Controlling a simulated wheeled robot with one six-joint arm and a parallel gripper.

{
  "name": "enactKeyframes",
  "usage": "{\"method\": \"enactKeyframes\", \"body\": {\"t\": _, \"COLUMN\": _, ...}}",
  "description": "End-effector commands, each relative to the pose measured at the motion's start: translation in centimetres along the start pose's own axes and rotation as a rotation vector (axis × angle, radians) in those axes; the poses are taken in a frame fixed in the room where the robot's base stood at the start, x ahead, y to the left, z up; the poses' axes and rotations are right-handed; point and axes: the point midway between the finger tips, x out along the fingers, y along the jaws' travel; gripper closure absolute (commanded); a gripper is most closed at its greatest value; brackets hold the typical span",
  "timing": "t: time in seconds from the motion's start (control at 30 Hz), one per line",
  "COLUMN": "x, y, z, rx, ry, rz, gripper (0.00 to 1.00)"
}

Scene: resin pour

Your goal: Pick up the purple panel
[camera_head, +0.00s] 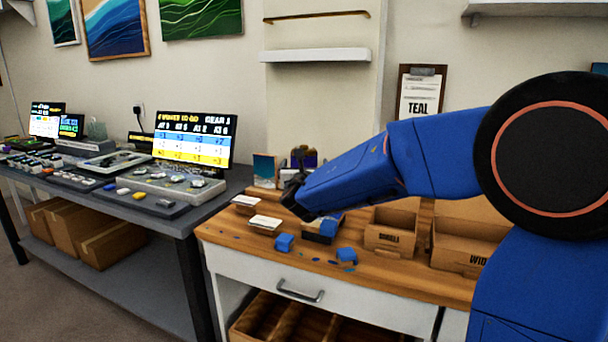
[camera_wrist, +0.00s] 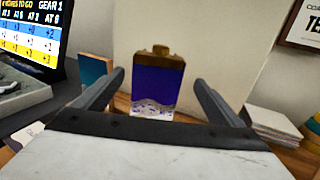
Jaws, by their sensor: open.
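The purple panel (camera_wrist: 158,82) stands upright in the wrist view, with a white, speckled band along its bottom and a brass-coloured piece at its top. In the head view the purple panel (camera_head: 310,157) is small and partly hidden behind my gripper (camera_head: 291,183). My gripper is open, and in the wrist view its two fingers (camera_wrist: 160,88) stand to the left and right of the panel. The panel appears beyond the fingers, with none of them visibly touching it. Its lower edge is close to the gripper body in the picture.
A blue-and-orange panel (camera_wrist: 93,72) stands left of the purple one. Boxes (camera_head: 391,238), blue blocks (camera_head: 284,242) and white-topped stacks (camera_head: 265,223) sit on the wooden bench (camera_head: 228,232). A pale stack (camera_wrist: 270,124) is on the right in the wrist view. The wall stands behind.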

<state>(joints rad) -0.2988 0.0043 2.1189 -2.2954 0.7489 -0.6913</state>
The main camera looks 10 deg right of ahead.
Motion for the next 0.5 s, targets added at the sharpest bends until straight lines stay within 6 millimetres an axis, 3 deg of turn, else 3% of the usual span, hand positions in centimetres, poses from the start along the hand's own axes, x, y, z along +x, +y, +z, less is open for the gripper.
{"method": "enactKeyframes", "body": {"t": 0.33, "x": 4.0, "y": 0.4, "z": 0.2, "rx": 0.0, "ry": 0.0, "rz": -0.002, "gripper": 0.09}}
{"method": "enactKeyframes", "body": {"t": 0.5, "x": 5.0, "y": 0.4, "z": 0.3, "rx": 0.0, "ry": 0.0, "rz": -0.001, "gripper": 0.09}}
